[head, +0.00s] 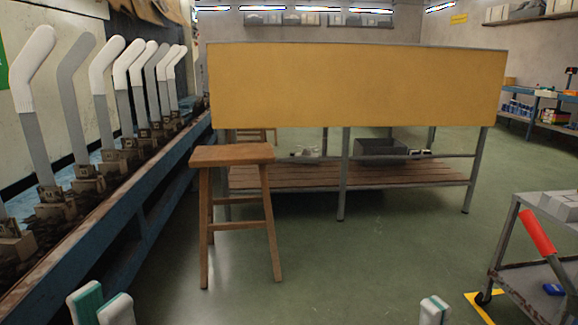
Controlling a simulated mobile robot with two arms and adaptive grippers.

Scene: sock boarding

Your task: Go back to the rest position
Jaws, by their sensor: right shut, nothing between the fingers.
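My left gripper (101,302) shows at the bottom left, only its two white fingertips with teal pads. The tips stand apart with nothing seen between them. My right gripper (434,311) shows at the bottom right of centre. Its fingertips are together and hold nothing. Both grippers are low in the head view, over the green floor and apart from the furniture; the arms behind them are out of view.
A blue bench (150,200) along the left carries several upright sock boards, some with white socks (35,68), one bare grey (74,95). A grey cart (520,240) is at right. Central floor is clear.

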